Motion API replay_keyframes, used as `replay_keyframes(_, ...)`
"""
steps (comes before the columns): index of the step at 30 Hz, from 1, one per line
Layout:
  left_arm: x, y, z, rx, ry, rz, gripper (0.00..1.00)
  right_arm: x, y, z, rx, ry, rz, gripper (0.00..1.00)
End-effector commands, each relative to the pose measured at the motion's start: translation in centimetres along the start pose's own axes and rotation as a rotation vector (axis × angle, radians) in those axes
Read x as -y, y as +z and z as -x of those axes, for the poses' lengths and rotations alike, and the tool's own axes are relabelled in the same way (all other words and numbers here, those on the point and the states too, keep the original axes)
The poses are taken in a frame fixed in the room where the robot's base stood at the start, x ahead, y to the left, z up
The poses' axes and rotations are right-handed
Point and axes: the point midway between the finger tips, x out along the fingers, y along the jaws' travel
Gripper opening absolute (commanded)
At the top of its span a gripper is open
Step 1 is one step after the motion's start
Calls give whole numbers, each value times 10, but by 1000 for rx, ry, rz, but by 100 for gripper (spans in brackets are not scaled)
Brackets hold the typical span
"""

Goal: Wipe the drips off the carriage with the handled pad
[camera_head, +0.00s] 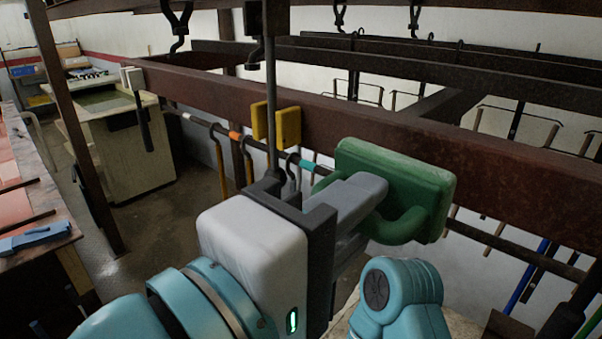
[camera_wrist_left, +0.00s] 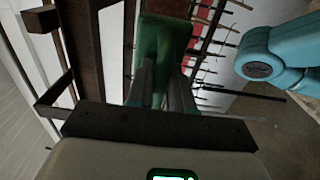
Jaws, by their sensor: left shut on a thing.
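The handled pad (camera_head: 405,170) is a green block with a curved green handle. My left gripper (camera_head: 362,200) is shut on its handle and holds it up in front of the brown rail (camera_head: 220,88). In the left wrist view the pad (camera_wrist_left: 160,40) stands beyond the gripper fingers (camera_wrist_left: 160,88). A gap or contact between pad and rail cannot be told. A dark hanger with a thin rod (camera_head: 270,70) and two yellow blocks (camera_head: 289,126) shows left of the pad. I cannot tell whether this is the carriage. No drips can be made out. My right gripper is out of view.
A lower bar with hooks (camera_head: 205,125) runs below the rail. Black hooks (camera_head: 178,25) hang above. A pale machine (camera_head: 120,140) stands at the left, beside a bench with a blue cloth-like thing (camera_head: 35,237). Floor is open between them.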

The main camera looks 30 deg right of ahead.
Motion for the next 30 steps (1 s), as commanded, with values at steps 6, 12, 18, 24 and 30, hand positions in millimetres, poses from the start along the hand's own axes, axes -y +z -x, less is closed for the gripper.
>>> replay_keyframes(6, 0, 0, 9, 0, 0, 0, 0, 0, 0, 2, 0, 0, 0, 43)
replay_keyframes(12, 0, 0, 9, 0, 0, 0, 0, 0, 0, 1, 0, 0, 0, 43)
replay_keyframes(18, -2, 0, 19, 0, 1, 0, 0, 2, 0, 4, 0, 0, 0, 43)
replay_keyframes(24, -1, 0, 38, -1, 1, 1, 0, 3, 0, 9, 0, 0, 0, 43)
replay_keyframes(30, 1, 0, 39, 0, -1, 1, 0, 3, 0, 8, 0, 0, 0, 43)
